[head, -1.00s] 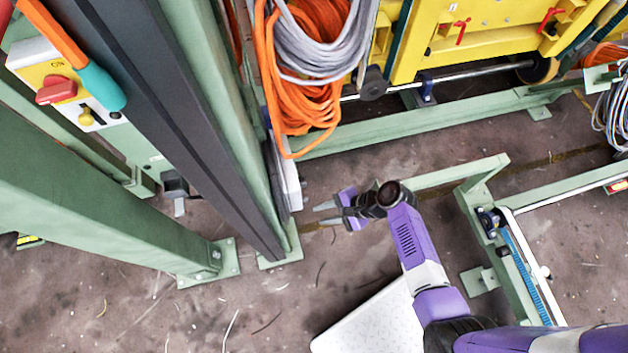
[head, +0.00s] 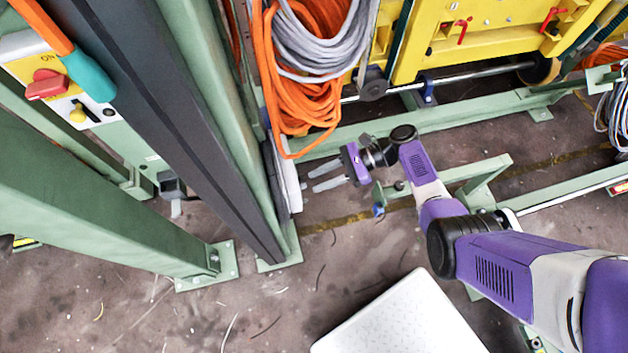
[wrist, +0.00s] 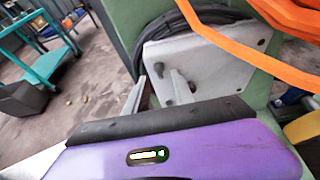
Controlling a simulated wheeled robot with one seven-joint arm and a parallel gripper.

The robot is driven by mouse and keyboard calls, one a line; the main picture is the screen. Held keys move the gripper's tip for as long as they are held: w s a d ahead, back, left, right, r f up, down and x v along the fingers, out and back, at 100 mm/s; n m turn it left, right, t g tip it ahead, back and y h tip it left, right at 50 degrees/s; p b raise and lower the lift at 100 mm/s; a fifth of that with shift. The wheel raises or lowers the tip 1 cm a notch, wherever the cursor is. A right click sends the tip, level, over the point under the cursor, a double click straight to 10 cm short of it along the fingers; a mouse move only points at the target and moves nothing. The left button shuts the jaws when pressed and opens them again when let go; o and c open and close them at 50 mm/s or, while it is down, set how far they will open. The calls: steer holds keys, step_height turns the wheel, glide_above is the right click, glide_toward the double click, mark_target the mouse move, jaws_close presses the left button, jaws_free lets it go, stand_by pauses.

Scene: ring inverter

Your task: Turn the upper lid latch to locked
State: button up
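A pale grey plate (wrist: 215,58), which looks like the lid, is fixed to the green post in the wrist view. It carries small dark bolt-like knobs (wrist: 158,69) at its left side. In the head view the plate (head: 292,175) shows nearly edge-on, with a small stub sticking out on its right. I cannot tell which part is the upper latch or how it is turned. My gripper (head: 320,178) is open and empty, its fingers pointing left at the plate with a small gap. In the wrist view my gripper (wrist: 158,76) overlaps the plate's left side; contact is not clear.
Orange cable (head: 300,100) and grey cable (head: 325,40) hang just above the plate. Green posts (head: 200,120) stand left of it. A control box with a red switch (head: 47,84) is at upper left. A white plate (head: 400,320) lies low; floor below my gripper is clear.

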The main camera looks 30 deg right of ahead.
steer(key=shift+x, duration=1.05)
jaws_close()
steer(key=n+t+b, duration=0.2)
steer(key=n+b, duration=0.2)
steer(key=f+n+t+b, duration=0.1)
steer(key=n+t+b, duration=0.2)
steer(key=n+b, duration=0.1)
steer(key=s+n+t+b, duration=0.1)
steer(key=n+t+b, duration=0.1)
steer(key=n+b, duration=0.2)
steer(key=shift+a+f+n+y, duration=0.15)
steer(key=shift+n+y, duration=0.25)
steer(key=shift+n, duration=0.3)
steer(key=shift+b, duration=0.3)
